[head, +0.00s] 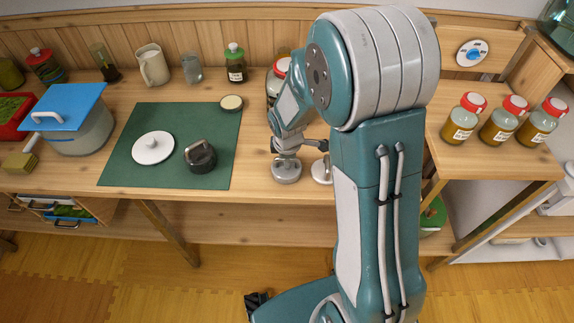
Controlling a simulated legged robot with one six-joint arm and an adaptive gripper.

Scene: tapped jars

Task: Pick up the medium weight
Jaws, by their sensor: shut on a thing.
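My gripper (286,152) is near the front edge of the counter, pointing down onto a silver weight (287,174) with a round base. It is shut on the top of this weight. I cannot tell whether the base touches the counter. A second silver weight (321,173) stands just to the right, partly hidden by my arm. A dark weight (202,160) with a loop handle stands on the green mat (187,119) to the left. Which of these is the medium one is not clear from sizes alone, since my arm covers part of the group.
A white round lid (153,148) and a small jar lid (231,102) lie on the mat. A blue-lidded pot (79,133) stands left. Several jars, a pitcher (152,66) and a glass (192,69) line the back. Red-capped jars (498,120) stand on the right shelf.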

